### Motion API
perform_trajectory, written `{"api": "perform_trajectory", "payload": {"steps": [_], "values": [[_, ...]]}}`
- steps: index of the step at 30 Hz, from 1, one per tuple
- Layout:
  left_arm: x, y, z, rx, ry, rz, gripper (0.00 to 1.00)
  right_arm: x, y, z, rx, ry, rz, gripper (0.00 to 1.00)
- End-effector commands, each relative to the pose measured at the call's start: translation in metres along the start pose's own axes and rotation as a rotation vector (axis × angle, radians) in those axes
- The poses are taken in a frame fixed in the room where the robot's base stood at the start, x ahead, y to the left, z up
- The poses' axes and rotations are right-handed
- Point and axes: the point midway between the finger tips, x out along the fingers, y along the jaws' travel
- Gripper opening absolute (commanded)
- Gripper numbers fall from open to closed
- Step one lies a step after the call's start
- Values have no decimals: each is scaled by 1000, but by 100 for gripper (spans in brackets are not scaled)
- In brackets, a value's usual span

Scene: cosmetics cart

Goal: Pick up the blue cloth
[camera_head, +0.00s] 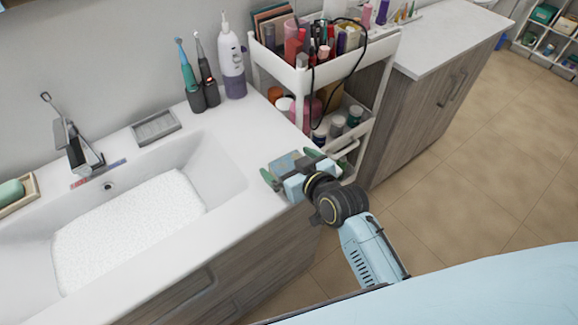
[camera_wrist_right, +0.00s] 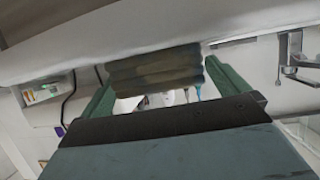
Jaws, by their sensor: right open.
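The blue cloth (camera_head: 284,161), small and folded, lies at the right end of the white sink counter, close to its front edge. My right gripper (camera_head: 290,167) is open at the cloth, with one green finger on each side of it. In the right wrist view, a dark, layered folded bundle (camera_wrist_right: 155,69), which looks like the cloth in shadow, sits between the two green fingers (camera_wrist_right: 160,82). I cannot tell whether the fingers touch it. My left gripper is not in view.
A white cart (camera_head: 300,80) full of cosmetics stands just beyond the gripper, with a black cable hanging from it. The sink (camera_head: 215,165) holds a white textured mat (camera_head: 130,225). Toothbrushes (camera_head: 188,75) and a white-purple bottle (camera_head: 231,60) stand at the back. Open floor lies right.

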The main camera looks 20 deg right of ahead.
Motion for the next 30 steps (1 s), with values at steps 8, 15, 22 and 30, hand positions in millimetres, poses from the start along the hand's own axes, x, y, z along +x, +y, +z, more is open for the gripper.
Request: {"api": "perform_trajectory", "payload": {"steps": [8, 15, 22, 30], "values": [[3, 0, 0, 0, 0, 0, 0, 22, 1, 0, 0, 1, 1, 100], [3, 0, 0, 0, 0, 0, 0, 21, 0, 0, 0, 0, 1, 91], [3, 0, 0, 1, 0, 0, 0, 21, 0, 0, 0, 0, 1, 61], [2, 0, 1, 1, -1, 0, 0, 21, 0, -1, 0, 1, 1, 55]]}}
